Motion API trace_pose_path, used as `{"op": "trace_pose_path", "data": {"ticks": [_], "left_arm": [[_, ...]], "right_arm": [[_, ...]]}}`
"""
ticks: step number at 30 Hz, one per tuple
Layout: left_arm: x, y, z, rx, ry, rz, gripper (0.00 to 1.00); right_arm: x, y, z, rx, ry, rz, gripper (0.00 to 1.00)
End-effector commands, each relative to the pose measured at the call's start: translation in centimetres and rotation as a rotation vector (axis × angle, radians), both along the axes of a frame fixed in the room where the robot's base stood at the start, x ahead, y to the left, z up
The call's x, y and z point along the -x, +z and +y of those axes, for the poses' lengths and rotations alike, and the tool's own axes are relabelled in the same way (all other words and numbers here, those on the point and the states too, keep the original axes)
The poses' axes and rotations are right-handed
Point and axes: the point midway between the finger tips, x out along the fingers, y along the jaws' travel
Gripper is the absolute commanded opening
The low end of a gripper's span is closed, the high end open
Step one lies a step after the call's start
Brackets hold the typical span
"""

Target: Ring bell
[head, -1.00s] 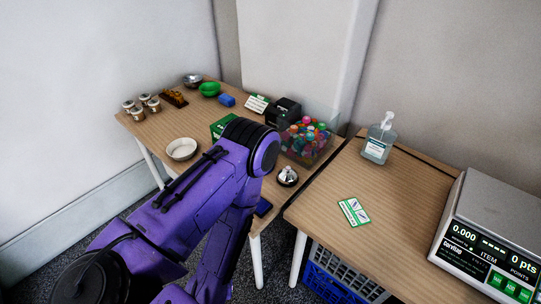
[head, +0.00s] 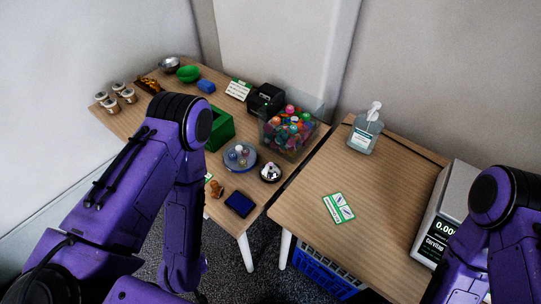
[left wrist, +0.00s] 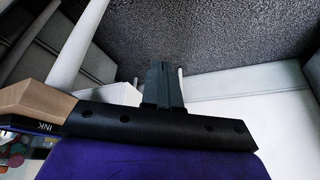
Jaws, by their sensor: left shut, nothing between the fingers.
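The silver call bell (head: 270,172) with a dark base stands near the front right corner of the left wooden table (head: 165,117) in the head view. My left arm bends down in front of that table, and its fingers are hidden in the head view. In the left wrist view my left gripper (left wrist: 163,85) is shut and empty, pointing over the dark carpet, with the table edge (left wrist: 40,103) and ink pad (left wrist: 42,127) at the left. It is apart from the bell. My right arm shows at the right edge of the head view, but its gripper does not.
The right table holds a sanitizer bottle (head: 365,133), a card (head: 339,208) and a scale (head: 440,215).

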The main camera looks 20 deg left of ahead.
Motion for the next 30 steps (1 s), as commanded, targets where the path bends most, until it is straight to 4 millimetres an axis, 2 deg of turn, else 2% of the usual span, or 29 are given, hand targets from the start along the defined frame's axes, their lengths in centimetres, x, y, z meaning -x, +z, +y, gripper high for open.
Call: {"op": "trace_pose_path", "data": {"ticks": [1,2,3,5,8,12,16,18,21,24,30], "left_arm": [[-2.1,5.7,-0.6,0.049,0.061,-0.052,0.00],[-3.9,6.6,-1.3,0.096,0.119,-0.095,0.00],[-6.3,6.9,-2.2,0.166,0.202,-0.148,0.00],[-9.7,7.6,-3.5,0.270,0.319,-0.215,0.00],[-15.3,9.6,-5.6,0.445,0.506,-0.307,0.00],[-23.2,13.9,-8.5,0.704,0.762,-0.398,0.00],[-29.3,18.0,-10.7,0.916,0.969,-0.434,0.00],[-31.6,19.8,-11.5,0.999,1.053,-0.438,0.00],[-33.7,21.6,-12.3,1.079,1.134,-0.438,0.00],[-34.5,22.4,-12.6,1.112,1.172,-0.435,0.00],[-34.6,22.5,-12.6,1.119,1.181,-0.434,0.00]], "right_arm": [[-0.1,5.9,0.0,0.001,0.000,-0.001,0.43],[-0.1,7.0,0.0,0.000,0.000,-0.002,0.43],[-0.1,7.4,0.0,0.000,0.000,-0.002,0.43],[-0.1,7.8,0.0,0.000,0.000,-0.002,0.43],[0.0,8.8,0.0,0.000,0.000,0.000,0.43],[-0.1,10.1,0.0,0.000,0.000,0.000,0.43],[-0.1,10.5,0.0,0.001,0.000,-0.001,0.43],[-0.1,10.6,0.0,0.001,0.000,-0.001,0.43],[-0.1,10.7,0.0,0.001,0.000,-0.001,0.43],[-0.1,10.7,0.0,0.001,0.000,-0.001,0.43],[-0.1,10.7,0.0,0.001,0.000,-0.001,0.43]]}}
